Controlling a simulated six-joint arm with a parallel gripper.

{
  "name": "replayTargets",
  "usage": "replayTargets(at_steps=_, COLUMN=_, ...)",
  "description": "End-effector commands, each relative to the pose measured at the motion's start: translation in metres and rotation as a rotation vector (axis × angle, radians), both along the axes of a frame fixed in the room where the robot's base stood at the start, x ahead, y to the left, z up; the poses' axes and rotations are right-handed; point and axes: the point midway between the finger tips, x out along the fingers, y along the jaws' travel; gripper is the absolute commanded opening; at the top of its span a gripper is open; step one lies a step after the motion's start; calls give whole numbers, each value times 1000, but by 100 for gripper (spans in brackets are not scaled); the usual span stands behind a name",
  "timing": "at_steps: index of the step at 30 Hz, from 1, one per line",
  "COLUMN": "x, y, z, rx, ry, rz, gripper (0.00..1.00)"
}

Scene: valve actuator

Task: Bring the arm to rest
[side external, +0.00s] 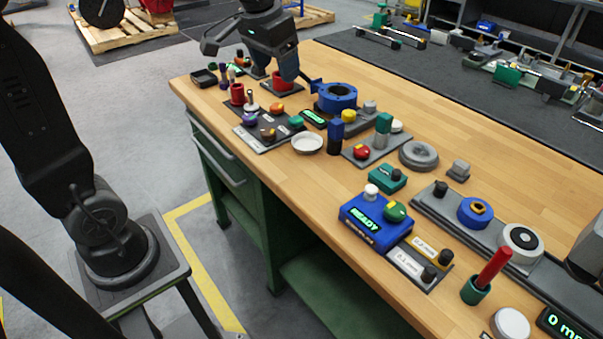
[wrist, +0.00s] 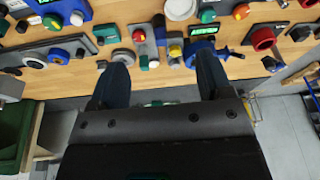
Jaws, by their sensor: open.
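My gripper (side external: 274,76) hangs at the far left end of the wooden workbench (side external: 480,150) in the side view, close to a red round part (side external: 283,84) on a grey plate. Its fingers are apart with nothing between them. In the wrist view the open gripper (wrist: 160,68) shows two dark fingers reaching toward the bench edge. A blue ring-shaped valve body (side external: 337,93) with a blue handle stands just right of my gripper in the side view. Whether a finger touches the red part cannot be told.
A blue box reading READY (side external: 375,222), a white dish (side external: 307,143), a grey round part (side external: 419,155) and a red-handled tool (side external: 490,272) stand along the bench. Several knobs and small fixtures crowd its front edge. The bench's back strip is mostly clear.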

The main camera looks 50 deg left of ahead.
Motion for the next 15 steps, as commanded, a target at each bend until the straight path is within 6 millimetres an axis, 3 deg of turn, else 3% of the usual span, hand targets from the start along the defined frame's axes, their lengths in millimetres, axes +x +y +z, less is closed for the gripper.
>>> replayTargets(at_steps=3, x=-47, y=-24, z=2, rx=3, ry=-63, rz=-24, gripper=72)
replayTargets(at_steps=9, x=-117, y=-51, z=-17, rx=-3, ry=-158, rz=-59, gripper=72)
replayTargets(at_steps=15, x=-158, y=-64, z=-41, rx=-12, ry=-219, rz=-80, gripper=72)
